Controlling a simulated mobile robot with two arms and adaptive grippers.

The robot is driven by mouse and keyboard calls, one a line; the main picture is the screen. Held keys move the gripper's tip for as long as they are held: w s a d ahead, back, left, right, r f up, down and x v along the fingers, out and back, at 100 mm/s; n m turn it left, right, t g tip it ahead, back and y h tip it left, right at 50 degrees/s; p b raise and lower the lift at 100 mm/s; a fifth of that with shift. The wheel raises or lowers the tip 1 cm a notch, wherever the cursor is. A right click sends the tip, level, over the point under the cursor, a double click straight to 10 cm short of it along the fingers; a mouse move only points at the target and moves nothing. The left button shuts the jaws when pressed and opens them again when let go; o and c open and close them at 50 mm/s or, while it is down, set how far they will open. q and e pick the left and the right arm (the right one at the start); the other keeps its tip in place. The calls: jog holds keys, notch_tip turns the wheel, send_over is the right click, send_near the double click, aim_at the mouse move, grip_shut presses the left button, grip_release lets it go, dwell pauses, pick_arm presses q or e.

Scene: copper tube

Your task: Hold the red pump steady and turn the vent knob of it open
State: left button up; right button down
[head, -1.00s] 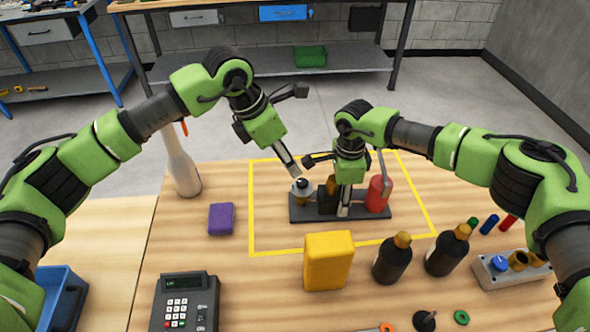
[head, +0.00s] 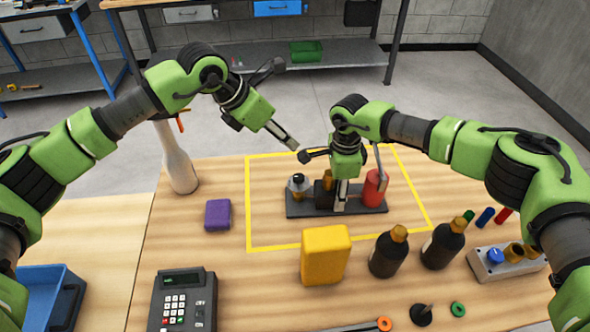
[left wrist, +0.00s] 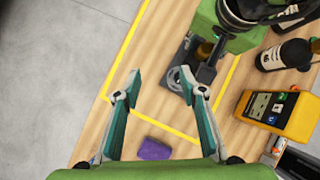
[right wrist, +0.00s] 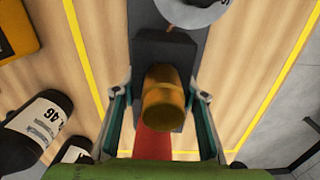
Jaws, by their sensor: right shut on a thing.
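The pump stands on a dark base plate (head: 310,208) inside the yellow outline. It has a red cylinder (head: 375,188) at the right, a black block with a brass cap (right wrist: 162,100) in the middle, and a round grey and black knob (head: 299,184) at the left end. My right gripper (head: 341,197) points down and is shut on the pump's middle block, partly hiding it; in the right wrist view its fingers lie on both sides. My left gripper (head: 292,144) is open and empty, above and apart from the knob. Its spread fingers show in the left wrist view (left wrist: 158,82).
A yellow meter (head: 326,255) and two dark bottles (head: 389,254) stand in front of the pump. A purple block (head: 218,214) and a white spray bottle (head: 178,165) are at the left. The outlined area left of the pump is clear.

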pick_arm(q)
jog(key=w+a+f+n+t+h, duration=0.2)
jog(key=w+f+t, duration=0.2)
jog(key=w+f, duration=0.2)
jog(key=m+h, duration=0.4)
jog(key=h, duration=0.4)
send_near(293, 179)
jog(key=shift+s+f+t, duration=0.1)
jog(key=shift+f+t, duration=0.15)
jog(key=shift+t, duration=0.15)
jog(key=shift+d, duration=0.15)
jog(key=x, duration=1.1)
jog(key=shift+d+r, duration=0.15)
jog(key=shift+d, duration=0.05)
grip_shut()
